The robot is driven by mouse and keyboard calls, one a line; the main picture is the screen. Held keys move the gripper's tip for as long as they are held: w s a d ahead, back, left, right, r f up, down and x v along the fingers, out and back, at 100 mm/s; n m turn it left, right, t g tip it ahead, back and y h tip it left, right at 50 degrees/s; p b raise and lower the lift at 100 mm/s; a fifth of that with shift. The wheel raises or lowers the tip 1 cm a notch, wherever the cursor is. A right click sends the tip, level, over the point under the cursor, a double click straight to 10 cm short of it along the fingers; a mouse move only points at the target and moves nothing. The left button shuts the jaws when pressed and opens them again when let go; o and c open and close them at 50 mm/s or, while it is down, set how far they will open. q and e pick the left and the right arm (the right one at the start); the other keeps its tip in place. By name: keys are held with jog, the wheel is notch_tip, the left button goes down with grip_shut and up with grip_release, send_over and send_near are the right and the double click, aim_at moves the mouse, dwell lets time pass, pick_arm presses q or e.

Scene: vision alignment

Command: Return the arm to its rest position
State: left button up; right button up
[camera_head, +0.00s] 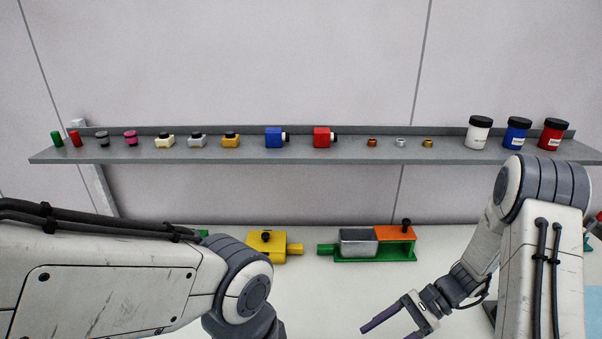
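My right arm comes in from the right and bends down over the white table. Its gripper (392,325) is open and empty, low at the bottom edge, with one finger partly cut off by the frame. It is apart from the fixtures behind it. My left arm (110,275) comes in from the left and bends downward at its joint. Its gripper lies below the picture and does not show.
A grey shelf (200,155) on the wall holds small coloured parts and jars. On the table stand a yellow block (265,250) and a green fixture (375,256) with grey and orange parts. The table (325,290) in front is clear.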

jog(key=s+a+r+n+t+h, duration=0.1)
jog(key=s+a+r+n+h, duration=0.4)
jog(key=n, duration=0.5)
jog(key=s+a+r+n+t+h, duration=0.2)
jog(key=s+a+r+n+h, duration=0.3)
jog(key=s+r+n, duration=0.4)
jog(key=shift+s+a+r+n, duration=0.25)
jog(key=shift+s+a+n, duration=0.3)
jog(key=shift+a+n, duration=0.3)
jog(key=shift+d, duration=0.1)
